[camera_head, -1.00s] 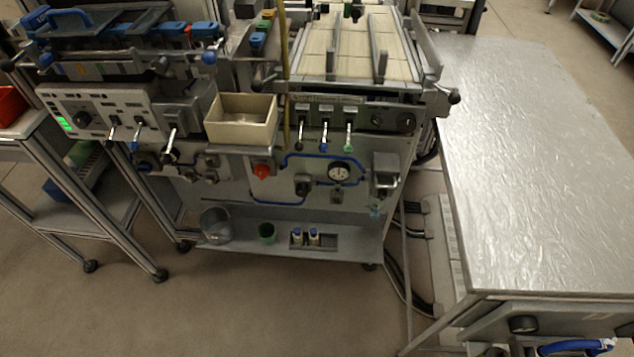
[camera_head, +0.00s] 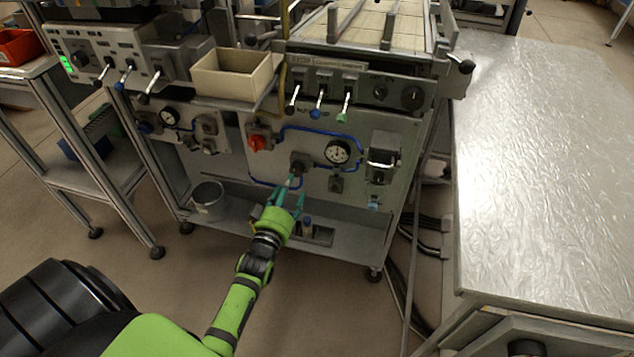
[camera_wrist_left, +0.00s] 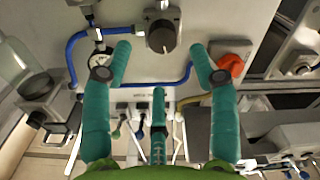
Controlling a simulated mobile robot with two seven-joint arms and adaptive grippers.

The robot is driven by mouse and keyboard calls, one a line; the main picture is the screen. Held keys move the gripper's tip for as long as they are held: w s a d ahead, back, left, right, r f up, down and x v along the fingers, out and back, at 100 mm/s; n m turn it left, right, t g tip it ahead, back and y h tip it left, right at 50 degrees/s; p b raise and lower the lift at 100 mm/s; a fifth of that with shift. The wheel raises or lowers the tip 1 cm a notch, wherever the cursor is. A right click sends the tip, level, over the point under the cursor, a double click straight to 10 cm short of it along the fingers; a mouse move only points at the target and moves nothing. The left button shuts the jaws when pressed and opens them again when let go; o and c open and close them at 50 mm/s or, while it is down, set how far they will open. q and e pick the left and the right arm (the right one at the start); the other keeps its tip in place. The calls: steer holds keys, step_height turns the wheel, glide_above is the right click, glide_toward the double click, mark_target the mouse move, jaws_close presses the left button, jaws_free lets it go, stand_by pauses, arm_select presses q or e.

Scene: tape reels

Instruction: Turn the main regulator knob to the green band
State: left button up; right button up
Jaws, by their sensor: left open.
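The main regulator knob (camera_head: 299,163) is a dark round knob on the grey front panel, between the red knob and the gauge. In the left wrist view the knob (camera_wrist_left: 162,36) shows close up at the top, with a light mark on its face; I cannot make out a green band. My left gripper (camera_head: 290,192) is open and empty, just in front of and below the knob. In the left wrist view its teal fingers (camera_wrist_left: 160,48) are spread, with the knob centred beyond the gap between the two outer tips. No contact shows. My right gripper is not in view.
A red knob (camera_head: 257,143) and a round gauge (camera_head: 338,152) with blue pipe flank the knob. Levers (camera_head: 318,105) and a beige bin (camera_head: 237,76) sit above. Below is a shelf with a metal cup (camera_head: 208,201). A metal-topped table (camera_head: 540,170) stands right.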

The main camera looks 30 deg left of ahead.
mark_target(296, 173)
arm_select(q)
steer(key=x, duration=0.5)
steer(key=shift+a+f+b, duration=0.1)
steer(key=shift+a+b, duration=0.1)
steer(key=shift+b, duration=0.1)
steer(key=shift+w+a, duration=0.15)
steer(key=shift+w, duration=0.55)
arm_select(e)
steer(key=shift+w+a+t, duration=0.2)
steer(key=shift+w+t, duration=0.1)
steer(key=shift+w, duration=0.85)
arm_select(q)
steer(key=c, duration=1.1)
